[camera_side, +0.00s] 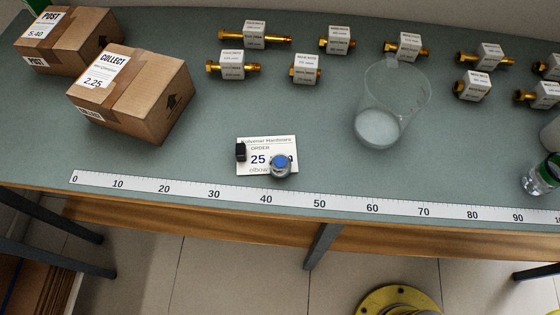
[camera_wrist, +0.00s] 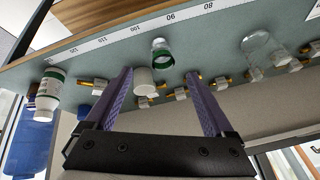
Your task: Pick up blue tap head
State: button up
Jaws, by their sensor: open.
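The blue tap head (camera_side: 280,163) is a small round silver piece with a blue top. It sits on the lower right part of a white order card (camera_side: 257,143), near the ruler, and covers part of the print. I cannot make it out in the wrist view. My gripper (camera_wrist: 159,73) shows only in the wrist view, with its two purple fingers spread wide. Nothing is held between them. In that view a white cylinder and a jar with a green band lie beyond the fingers. The side view does not show my gripper, so it is away from the tap head.
A small black block (camera_side: 241,152) stands on the card's left edge. A clear jug (camera_side: 392,105) stands to the right. Several brass fittings with white labels (camera_side: 339,40) line the back. Two cardboard boxes (camera_side: 132,92) stand left. A ruler (camera_side: 320,200) runs along the front edge.

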jog(key=w+a+r+m+y, duration=0.2)
jog(key=w+a+r+m, duration=0.4)
jog(key=w+r+m, duration=0.4)
jog(key=w+a+f+m+g+y, duration=0.1)
jog(key=w+a+m, duration=0.2)
jog(key=w+a, duration=0.35)
jog(key=w+a+m+y, duration=0.2)
jog(key=w+a, duration=0.2)
jog(key=a, duration=0.6)
jog(key=n+g, duration=0.1)
jog(key=g, duration=0.4)
send_over(281, 162)
jog(key=d, duration=0.3)
jog(key=shift+h, duration=0.4)
notch_tip(281, 162, down, 23)
jog(key=shift+w+d+f, duration=0.1)
jog(key=shift+d, duration=0.05)
jog(key=shift+a+x, duration=0.15)
jog(key=shift+x, duration=1.45)
jog(key=shift+a+x, duration=0.1)
jog(key=shift+x, duration=1.5)
jog(key=shift+c, duration=0.3)
grip_shut()
